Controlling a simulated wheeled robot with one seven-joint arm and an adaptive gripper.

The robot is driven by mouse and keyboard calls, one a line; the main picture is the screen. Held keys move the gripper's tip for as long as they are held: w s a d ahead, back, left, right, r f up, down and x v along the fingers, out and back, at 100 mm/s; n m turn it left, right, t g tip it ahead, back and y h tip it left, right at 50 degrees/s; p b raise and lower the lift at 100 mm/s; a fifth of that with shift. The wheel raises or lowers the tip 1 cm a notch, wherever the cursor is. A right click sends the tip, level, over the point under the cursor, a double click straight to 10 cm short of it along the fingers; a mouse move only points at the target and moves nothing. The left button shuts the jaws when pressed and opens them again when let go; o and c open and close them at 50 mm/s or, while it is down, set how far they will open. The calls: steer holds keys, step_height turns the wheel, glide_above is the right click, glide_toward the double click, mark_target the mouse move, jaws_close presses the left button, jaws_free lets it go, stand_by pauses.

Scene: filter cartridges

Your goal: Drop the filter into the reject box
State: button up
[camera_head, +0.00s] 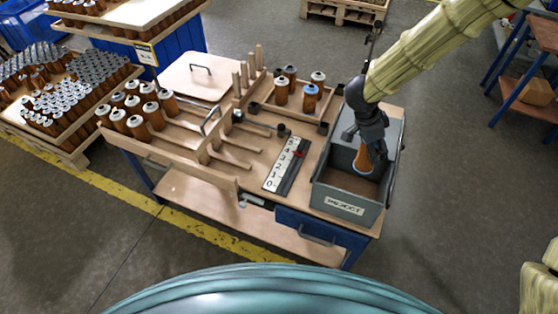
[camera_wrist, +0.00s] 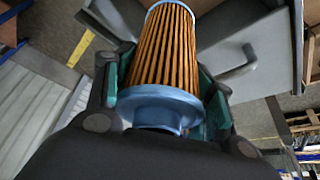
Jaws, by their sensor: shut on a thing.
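The filter (camera_wrist: 164,50) has orange pleats and a blue end cap, and my gripper (camera_wrist: 160,90) is shut around it at the capped end. In the head view the filter (camera_head: 364,160) hangs from my gripper (camera_head: 366,135), pleated end down, inside the opening of the grey reject box (camera_head: 343,206). The box stands at the right end of the workbench, with a label on its front. Its visible floor is bare; the part behind the filter and gripper is hidden. I cannot tell whether the filter touches the box.
A small wooden tray (camera_head: 270,110) with several filters stands left of the box. A ruler-like scale (camera_head: 287,165) lies beside the box. Several more filters stand in a wooden rack (camera_head: 180,135) at the bench's left. A wooden lid (camera_head: 199,76) with a handle lies behind.

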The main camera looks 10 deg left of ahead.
steer(key=shift+s+f+b, duration=0.15)
steer(key=shift+f+b, duration=0.6)
steer(key=shift+f, duration=0.1)
steer(key=shift+f+b, duration=0.6)
steer(key=shift+b, duration=0.1)
steer(key=shift+r, duration=0.1)
steer(key=o, duration=1.1)
steer(key=shift+o, duration=0.2)
steer(key=v, duration=1.2)
